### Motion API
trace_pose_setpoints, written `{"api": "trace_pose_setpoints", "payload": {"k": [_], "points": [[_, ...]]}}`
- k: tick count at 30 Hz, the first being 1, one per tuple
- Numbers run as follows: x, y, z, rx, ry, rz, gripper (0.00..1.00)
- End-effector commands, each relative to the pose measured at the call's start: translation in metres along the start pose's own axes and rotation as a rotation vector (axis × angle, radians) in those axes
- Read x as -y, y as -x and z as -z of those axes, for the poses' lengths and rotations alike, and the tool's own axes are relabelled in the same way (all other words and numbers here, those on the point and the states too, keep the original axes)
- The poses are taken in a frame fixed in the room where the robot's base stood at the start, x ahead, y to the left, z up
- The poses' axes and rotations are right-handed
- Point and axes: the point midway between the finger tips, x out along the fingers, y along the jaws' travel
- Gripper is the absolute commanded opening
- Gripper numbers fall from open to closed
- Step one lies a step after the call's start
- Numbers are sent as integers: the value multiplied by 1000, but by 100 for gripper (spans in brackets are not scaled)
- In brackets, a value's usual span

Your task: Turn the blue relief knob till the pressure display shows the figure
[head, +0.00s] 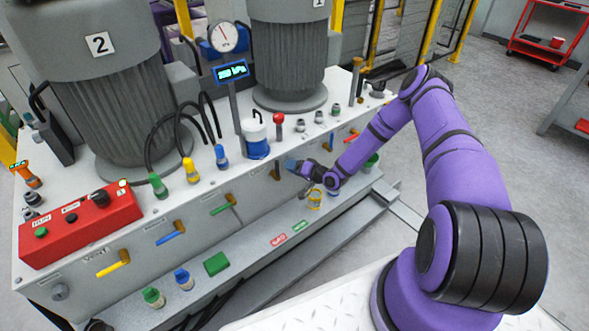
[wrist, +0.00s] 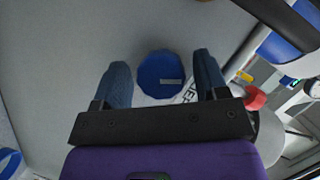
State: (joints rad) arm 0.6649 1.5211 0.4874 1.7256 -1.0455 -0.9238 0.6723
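The blue relief knob (wrist: 162,73) shows in the wrist view as a round, ribbed blue cap with a pale mark on its face. My gripper (wrist: 161,78) is open, with one dark blue finger on each side of the knob and a visible gap to both. The pressure display (head: 232,72) is a small blue-framed screen on a post. It shows a three-digit kPa figure, too small to read surely.
Yellow, blue and green valve levers (head: 222,206) stick out of the front face to the left. A red button box (head: 80,222) sits at the near left. A white-and-blue canister (head: 256,138) and a red-topped knob (head: 279,119) stand on the deck above my gripper.

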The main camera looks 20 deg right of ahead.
Motion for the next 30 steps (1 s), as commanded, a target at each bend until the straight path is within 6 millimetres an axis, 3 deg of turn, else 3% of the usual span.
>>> {"api": "trace_pose_setpoints", "payload": {"k": [11, 24, 30], "points": [[0, 5, -1, 2, 0, 0, 69], [0, 78, 0, 1, -1, 0, 69], [0, 102, 0, 1, 0, 0, 69]]}}
